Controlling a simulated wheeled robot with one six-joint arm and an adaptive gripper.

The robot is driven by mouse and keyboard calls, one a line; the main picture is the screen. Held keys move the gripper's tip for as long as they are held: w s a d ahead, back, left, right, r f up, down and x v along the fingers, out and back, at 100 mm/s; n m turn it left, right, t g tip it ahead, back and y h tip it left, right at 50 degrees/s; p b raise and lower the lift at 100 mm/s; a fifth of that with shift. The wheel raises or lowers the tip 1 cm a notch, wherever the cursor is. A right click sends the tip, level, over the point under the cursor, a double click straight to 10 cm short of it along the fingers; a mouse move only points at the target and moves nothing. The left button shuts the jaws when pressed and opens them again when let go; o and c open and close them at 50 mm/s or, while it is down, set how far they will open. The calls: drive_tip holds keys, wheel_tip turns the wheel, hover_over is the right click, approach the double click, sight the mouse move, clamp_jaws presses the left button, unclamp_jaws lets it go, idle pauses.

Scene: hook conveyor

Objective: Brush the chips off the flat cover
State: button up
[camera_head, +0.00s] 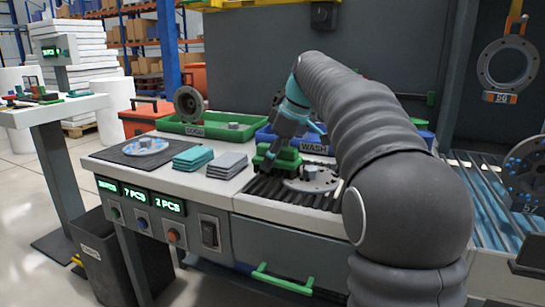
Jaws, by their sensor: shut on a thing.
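The flat cover (325,184) is a grey round disc lying on a dark ribbed grate at the right part of the workbench. A small raised hub stands on it; chips are too small to make out clearly. My gripper (279,150) points down at the cover's left side, shut on a green block-shaped brush (286,161). The brush sits low over the grate, beside or just over the cover's left edge; I cannot tell whether it touches the cover. My arm comes in from the right and hides part of the bench behind.
A green GOOD tray (222,132) and a blue WASH tray (314,149) stand behind. Teal cloths (192,159), grey cloths (225,166) and a dark mat (112,154) with a blue-white round piece (147,146) lie left. A roller conveyor (490,200) runs at right, with hanging parts.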

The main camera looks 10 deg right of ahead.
drive_tip(key=shift+w+d+p, duration=0.5)
drive_tip(key=shift+w+p, duration=0.1)
drive_tip(key=shift+w, duration=0.1)
drive_tip(key=shift+w+d+p, duration=0.5)
drive_tip(key=shift+w+p, duration=0.05)
drive_tip(key=shift+w, duration=0.1)
drive_tip(key=shift+s+a+f+b, duration=0.25)
drive_tip(key=shift+s+a+b, duration=0.4)
drive_tip(key=shift+s+b, duration=0.15)
drive_tip(key=shift+s+a+r+b, duration=0.1)
drive_tip(key=shift+s+a+b, duration=0.05)
drive_tip(key=shift+s+a, duration=0.3)
drive_tip(key=shift+s+a+r+b, duration=0.15)
drive_tip(key=shift+s+a, duration=0.1)
drive_tip(key=shift+s, duration=0.3)
drive_tip(key=shift+w+d+r+p, duration=0.1)
drive_tip(key=shift+w+d+p, duration=0.5)
drive_tip(key=shift+w+p, duration=0.25)
drive_tip(key=shift+w+d, duration=0.1)
drive_tip(key=shift+w, duration=0.1)
drive_tip(key=shift+w+d+p, duration=0.65)
drive_tip(key=shift+w+p, duration=0.1)
drive_tip(key=shift+p, duration=0.1)
